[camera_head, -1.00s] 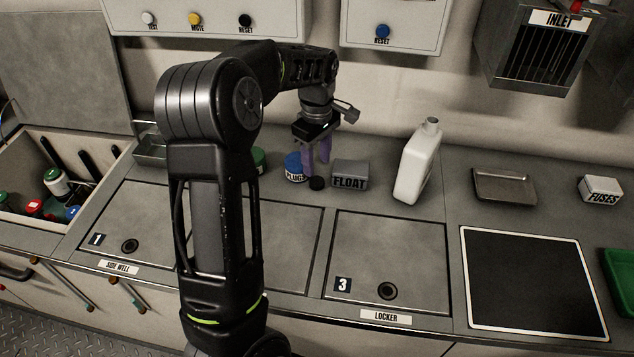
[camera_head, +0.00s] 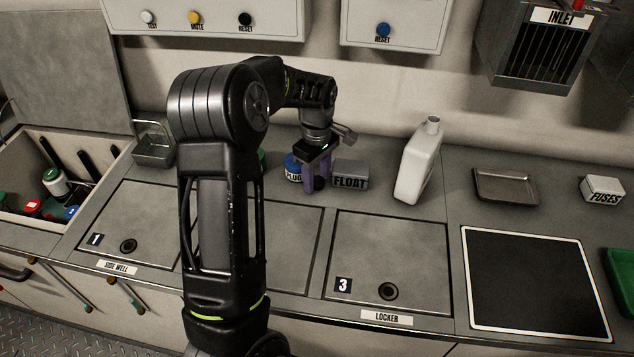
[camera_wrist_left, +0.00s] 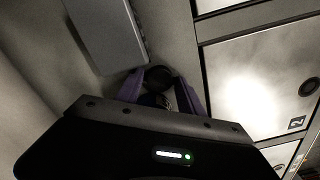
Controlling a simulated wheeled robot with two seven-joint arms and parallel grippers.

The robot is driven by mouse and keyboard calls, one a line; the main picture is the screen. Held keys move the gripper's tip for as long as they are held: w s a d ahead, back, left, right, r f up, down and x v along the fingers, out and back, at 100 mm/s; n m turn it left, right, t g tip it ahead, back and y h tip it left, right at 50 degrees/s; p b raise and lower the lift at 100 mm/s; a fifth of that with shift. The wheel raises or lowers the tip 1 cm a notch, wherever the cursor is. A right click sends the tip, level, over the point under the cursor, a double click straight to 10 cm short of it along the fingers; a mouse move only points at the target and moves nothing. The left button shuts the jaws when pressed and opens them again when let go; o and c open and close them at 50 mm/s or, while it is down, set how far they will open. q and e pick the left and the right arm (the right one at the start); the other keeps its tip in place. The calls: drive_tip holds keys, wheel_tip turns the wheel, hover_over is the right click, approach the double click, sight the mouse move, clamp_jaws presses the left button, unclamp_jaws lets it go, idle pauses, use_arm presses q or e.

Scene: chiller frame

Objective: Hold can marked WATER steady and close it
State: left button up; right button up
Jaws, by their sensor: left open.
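My left gripper (camera_head: 315,186) is low over the counter with its purple fingers apart. A small round black piece (camera_head: 320,184) lies between or just beside the fingers. In the left wrist view, this black piece (camera_wrist_left: 158,79) shows between the open fingertips (camera_wrist_left: 165,86); I cannot tell whether they touch it. I can read WATER on no can. A white can with a green top (camera_head: 56,181) stands in the open well at the left, its label unreadable. A green object (camera_head: 262,160) is mostly hidden behind my left arm. My right gripper is out of view.
A blue-topped PLUG container (camera_head: 292,169) and the grey FLOAT box (camera_head: 351,175) flank the gripper closely. A white jug (camera_head: 417,163) stands to the right. Beyond are a metal tray (camera_head: 505,199) and a FUSES box (camera_head: 603,190). Hatch 3 (camera_head: 385,250) is clear.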

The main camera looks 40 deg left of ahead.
use_arm(q)
drive_tip(key=shift+c, duration=0.2)
idle(0.3)
clamp_jaws()
